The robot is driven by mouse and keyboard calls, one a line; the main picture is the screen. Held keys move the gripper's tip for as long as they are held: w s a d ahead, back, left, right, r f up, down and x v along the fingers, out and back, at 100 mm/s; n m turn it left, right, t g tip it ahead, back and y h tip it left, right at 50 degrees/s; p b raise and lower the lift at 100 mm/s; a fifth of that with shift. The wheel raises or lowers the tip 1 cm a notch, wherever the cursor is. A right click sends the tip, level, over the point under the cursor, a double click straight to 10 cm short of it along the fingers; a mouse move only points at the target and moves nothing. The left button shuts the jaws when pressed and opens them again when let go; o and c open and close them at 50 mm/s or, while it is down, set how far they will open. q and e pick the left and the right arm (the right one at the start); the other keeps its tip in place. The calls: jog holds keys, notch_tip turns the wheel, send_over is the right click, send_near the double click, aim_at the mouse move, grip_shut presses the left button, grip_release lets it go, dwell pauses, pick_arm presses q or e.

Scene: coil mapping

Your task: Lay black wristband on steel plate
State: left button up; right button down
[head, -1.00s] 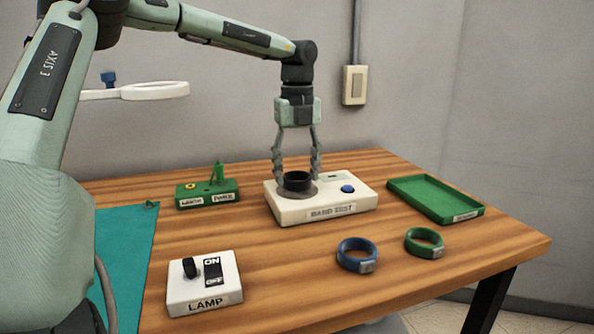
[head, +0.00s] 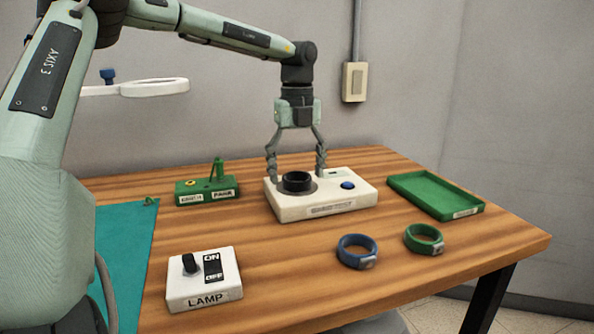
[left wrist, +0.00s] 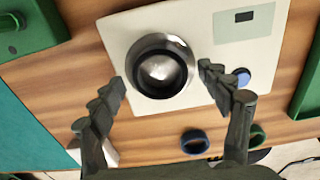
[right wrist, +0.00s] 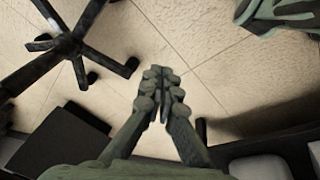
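The black wristband (head: 297,181) lies on the round steel plate (head: 303,192) of the white band test box (head: 325,210). In the left wrist view the black wristband (left wrist: 161,70) rests on the steel plate (left wrist: 149,41), with bare metal showing inside and around it. My left gripper (head: 297,175) is open just above it, one finger to each side, both apart from the band. In the left wrist view its open fingers (left wrist: 160,85) stand clear of the band. My right gripper (right wrist: 161,75) is shut and empty over the floor, away from the table.
A blue wristband (head: 357,252) and a green wristband (head: 424,239) lie in front of the box. A green tray (head: 437,193) is at right. A lamp switch box (head: 204,280), a green post stand (head: 207,191) and a teal mat (head: 125,250) are at left. A chair base (right wrist: 70,45) stands on the floor.

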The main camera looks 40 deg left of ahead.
pick_arm(q)
jog(key=shift+r, duration=0.1)
pick_arm(e)
jog(key=shift+s, duration=0.1)
pick_arm(q)
jog(key=shift+r, duration=0.8)
notch_tip(320, 180, up, 11)
jog(key=shift+f, duration=0.15)
pick_arm(e)
jog(key=shift+s+f, duration=0.35)
jog(key=shift+f, duration=0.3)
